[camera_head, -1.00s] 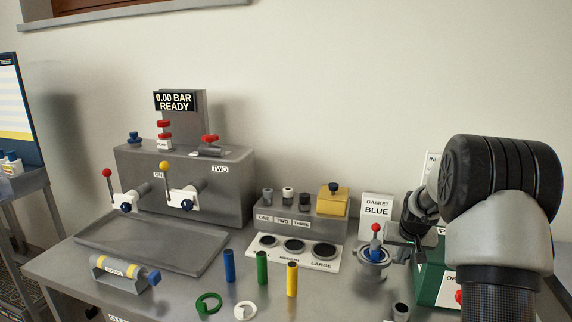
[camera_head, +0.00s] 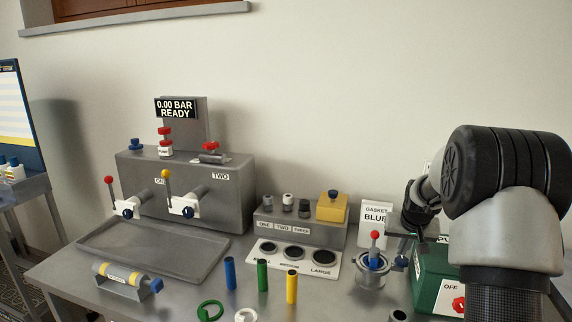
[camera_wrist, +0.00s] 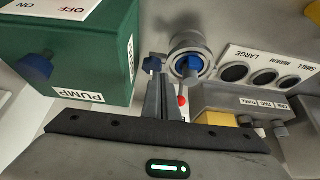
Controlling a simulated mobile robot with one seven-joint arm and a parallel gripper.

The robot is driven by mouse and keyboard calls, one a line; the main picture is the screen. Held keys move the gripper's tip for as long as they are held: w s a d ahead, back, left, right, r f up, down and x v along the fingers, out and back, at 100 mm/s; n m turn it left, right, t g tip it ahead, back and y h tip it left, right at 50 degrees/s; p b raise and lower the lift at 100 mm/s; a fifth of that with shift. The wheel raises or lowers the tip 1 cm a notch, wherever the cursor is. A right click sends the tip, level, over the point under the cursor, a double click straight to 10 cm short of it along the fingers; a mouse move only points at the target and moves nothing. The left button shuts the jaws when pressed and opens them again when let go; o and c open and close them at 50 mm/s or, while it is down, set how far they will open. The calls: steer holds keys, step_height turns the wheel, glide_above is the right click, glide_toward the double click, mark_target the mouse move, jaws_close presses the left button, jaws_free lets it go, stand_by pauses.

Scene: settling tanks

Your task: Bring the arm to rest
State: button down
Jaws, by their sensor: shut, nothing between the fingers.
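My arm comes in from the right in the head view, and its end is partly hidden behind my own wrist links. My gripper (camera_wrist: 168,105) shows in the wrist view with its fingers together and nothing between them. It is above the bench, close to a grey round fitting with a blue centre (camera_head: 372,264) and a red-knobbed lever (camera_head: 375,235). The fitting also shows just beyond the fingertips in the wrist view (camera_wrist: 190,45); I cannot tell whether they touch it.
The green pump box (camera_head: 430,268) stands right beside the gripper. A gasket sign (camera_head: 374,208) stands behind. Left are a size plate (camera_head: 333,262), a yellow block (camera_head: 331,208), upright blue, green and yellow cylinders (camera_head: 292,287), a tray (camera_head: 150,250) and the grey test rig (camera_head: 235,200).

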steer(key=s+a+r+n+p, duration=0.1)
steer(key=s+a+r+p, duration=0.1)
steer(key=s+a+r, duration=0.6)
steer(key=s+a+r+p, duration=0.1)
steer(key=s+a+r, duration=0.2)
steer(key=s+r, duration=0.45)
steer(key=s+a+r+n+p, duration=0.1)
steer(key=s+a+r, duration=0.2)
steer(key=s, duration=0.8)
steer(key=s+a+r+n+y+p, duration=0.1)
steer(key=s+a, duration=0.4)
steer(key=s, duration=0.6)
step_height(320, 180, up, 2)
steer(key=shift+r+y+p, duration=0.1)
steer(key=shift+y+p, duration=0.2)
steer(key=shift+p, duration=0.5)
steer(key=shift+s, duration=0.15)
